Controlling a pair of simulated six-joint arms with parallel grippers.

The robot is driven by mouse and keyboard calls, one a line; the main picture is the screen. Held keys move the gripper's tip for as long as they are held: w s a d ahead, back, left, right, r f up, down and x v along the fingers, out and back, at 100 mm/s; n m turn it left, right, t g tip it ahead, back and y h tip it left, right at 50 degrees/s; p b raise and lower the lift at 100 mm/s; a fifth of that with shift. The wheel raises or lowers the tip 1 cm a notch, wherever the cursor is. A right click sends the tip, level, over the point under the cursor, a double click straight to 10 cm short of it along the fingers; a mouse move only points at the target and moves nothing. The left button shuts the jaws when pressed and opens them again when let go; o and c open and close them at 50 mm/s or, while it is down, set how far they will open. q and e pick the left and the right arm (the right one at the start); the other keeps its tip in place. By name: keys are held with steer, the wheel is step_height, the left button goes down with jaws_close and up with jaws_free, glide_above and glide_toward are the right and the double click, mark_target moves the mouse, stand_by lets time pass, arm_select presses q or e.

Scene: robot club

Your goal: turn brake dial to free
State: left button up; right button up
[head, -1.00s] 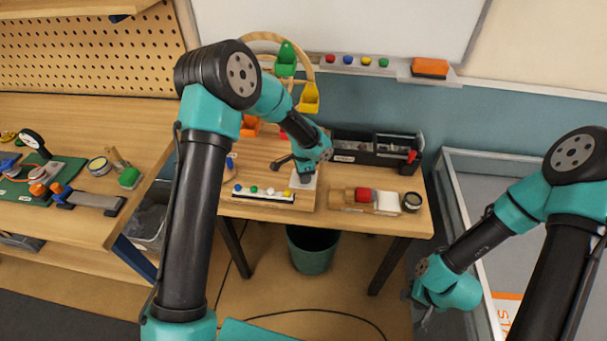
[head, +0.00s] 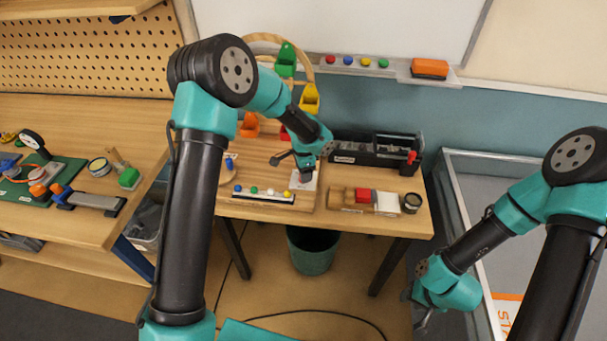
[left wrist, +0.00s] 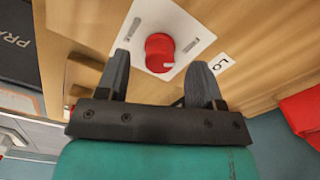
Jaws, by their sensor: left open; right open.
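The red brake dial (left wrist: 159,52) sits on a white plate (left wrist: 180,22) in the left wrist view. A pale pointer mark shows on the dial's edge, toward the picture's lower right. Small dark markings lie on the plate to either side. My left gripper (left wrist: 160,63) is open, its fingertips on either side of the dial as seen here, with no clear contact. In the head view my left gripper (head: 307,174) is over the white plate (head: 306,185) and hides the dial. My right gripper (head: 419,316) is low at the right, away from the table.
A wooden board (head: 255,165) carries the plate and a strip of coloured pegs (head: 264,194). A Ferris wheel with coloured buckets (head: 310,98) stands behind. A black tool tray (head: 372,150) and small blocks (head: 362,196) lie to the right. A bin (head: 312,252) stands below.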

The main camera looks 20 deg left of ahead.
arm_select(q)
step_height(320, 180, up, 15)
stand_by(0.4)
stand_by(0.4)
